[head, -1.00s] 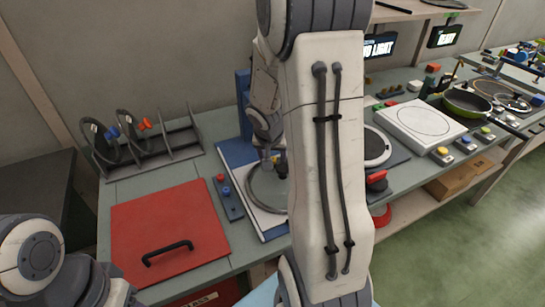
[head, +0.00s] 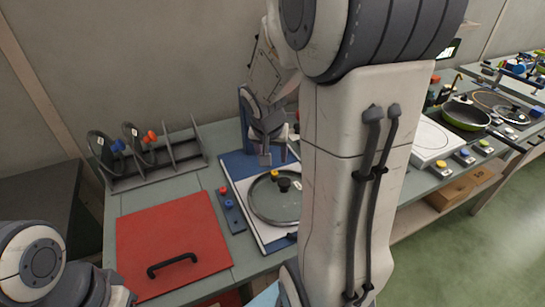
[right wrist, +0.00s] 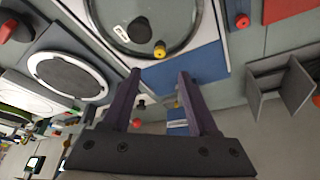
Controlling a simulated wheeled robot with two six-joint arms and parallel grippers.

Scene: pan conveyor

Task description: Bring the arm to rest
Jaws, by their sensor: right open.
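My right arm stands large in the middle of the head view and hides part of the counter. My right gripper (head: 265,158) hangs above the back edge of the blue-and-white board (head: 238,165). In the right wrist view its two fingers (right wrist: 159,75) are apart with nothing between them. A round glass lid (head: 262,208) with a dark knob lies on the board, clear of the gripper. The lid also shows at the top of the wrist view (right wrist: 178,38). My left arm shows only in part at the lower left, and its gripper is out of view.
A red panel with a black handle (head: 170,235) lies at the left of the counter. Behind it stands a grey rack (head: 150,180) holding lids. A white hob (head: 432,140) and a green pan (head: 465,115) are to the right. A blue post stands close behind the board.

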